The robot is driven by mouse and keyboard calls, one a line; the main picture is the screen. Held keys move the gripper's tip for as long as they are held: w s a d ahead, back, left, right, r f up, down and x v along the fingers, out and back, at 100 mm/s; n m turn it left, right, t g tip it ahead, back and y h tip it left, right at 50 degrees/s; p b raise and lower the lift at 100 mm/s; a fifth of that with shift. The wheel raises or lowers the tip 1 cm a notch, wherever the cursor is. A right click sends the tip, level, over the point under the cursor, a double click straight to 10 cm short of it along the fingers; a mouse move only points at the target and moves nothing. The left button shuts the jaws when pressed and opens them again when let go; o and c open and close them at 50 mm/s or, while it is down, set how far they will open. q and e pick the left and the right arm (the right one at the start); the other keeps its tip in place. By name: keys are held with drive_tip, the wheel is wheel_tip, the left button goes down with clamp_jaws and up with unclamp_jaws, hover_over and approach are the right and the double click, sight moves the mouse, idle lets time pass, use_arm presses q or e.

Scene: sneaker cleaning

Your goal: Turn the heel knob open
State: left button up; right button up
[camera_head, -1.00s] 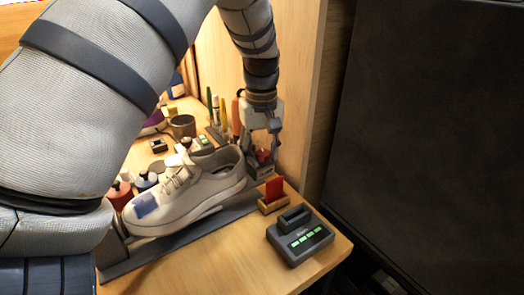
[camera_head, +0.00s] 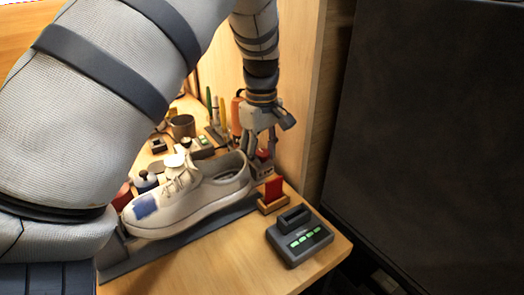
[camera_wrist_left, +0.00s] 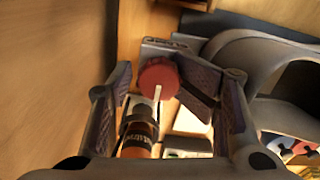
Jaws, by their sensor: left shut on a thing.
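The red heel knob (camera_wrist_left: 158,76) has a white pointer line. It sits on a dark clamp at the shoe's heel and also shows small in the head view (camera_head: 263,154). My left gripper (camera_head: 263,143) is over the heel clamp and shut on the knob. In the left wrist view the knob lies between its two fingers (camera_wrist_left: 172,95); the exact contact is hard to see. The white sneaker (camera_head: 205,197) with a blue patch on its toe lies along a dark grey stand (camera_head: 190,241). My right gripper is not in view.
A red card in a wooden holder (camera_head: 273,188) and a dark box with green lights (camera_head: 299,238) stand right of the shoe. Bottles, a cup (camera_head: 183,126) and tools crowd behind. A wooden panel (camera_head: 303,100) rises close to my left gripper.

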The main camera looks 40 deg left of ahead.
use_arm(q)
drive_tip(key=shift+d+r, duration=0.15)
drive_tip(key=shift+r, duration=0.75)
drive_tip(key=shift+d+r, duration=0.15)
drive_tip(key=shift+r, duration=0.75)
drive_tip(key=shift+a+r, duration=0.15)
drive_tip(key=shift+r, duration=0.45)
